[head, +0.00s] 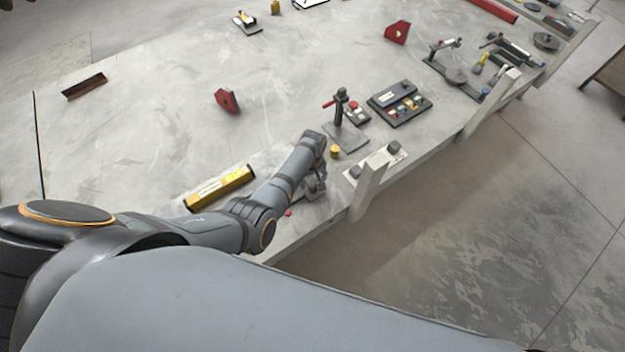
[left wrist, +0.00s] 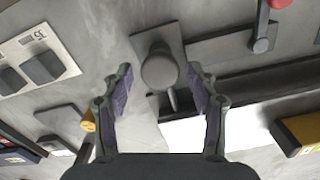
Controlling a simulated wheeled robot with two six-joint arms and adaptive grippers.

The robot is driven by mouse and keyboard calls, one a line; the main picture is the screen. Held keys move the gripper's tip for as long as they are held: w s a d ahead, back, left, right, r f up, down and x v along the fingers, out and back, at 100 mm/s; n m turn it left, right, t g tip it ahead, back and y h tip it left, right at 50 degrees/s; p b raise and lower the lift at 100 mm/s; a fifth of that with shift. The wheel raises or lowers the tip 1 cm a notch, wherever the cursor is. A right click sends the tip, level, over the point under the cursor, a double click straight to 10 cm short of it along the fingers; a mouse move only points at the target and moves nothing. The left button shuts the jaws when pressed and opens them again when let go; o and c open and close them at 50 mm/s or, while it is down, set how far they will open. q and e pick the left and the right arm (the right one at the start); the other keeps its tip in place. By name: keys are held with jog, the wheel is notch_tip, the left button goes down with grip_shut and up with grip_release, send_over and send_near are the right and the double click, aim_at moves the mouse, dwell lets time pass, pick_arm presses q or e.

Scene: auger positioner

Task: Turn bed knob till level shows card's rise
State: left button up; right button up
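A round grey knob (left wrist: 160,70) on a square grey plate shows in the left wrist view. My left gripper (left wrist: 160,84) is open, with one finger on each side of the knob and visible gaps to it. I cannot tell whether the knob lies between the tips or beyond them. In the head view the left gripper (head: 315,186) is low at the table's front edge, and the arm hides most of the knob's area. A yellow level-like bar (head: 220,187) lies left of the gripper; its end also shows in the left wrist view (left wrist: 301,134). Its reading is too small to see. My right gripper is not in view.
A white card-like plate with dark blocks (left wrist: 40,57) lies near the knob. A small yellow cylinder (head: 335,152), a stand with a red handle (head: 341,107) and a dark tray (head: 400,103) stand beyond the gripper. The table (head: 150,130) is mostly clear at left.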

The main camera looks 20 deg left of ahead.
aim_at(312, 182)
pick_arm(q)
notch_tip(312, 182, up, 12)
dwell(0.6)
dwell(0.5)
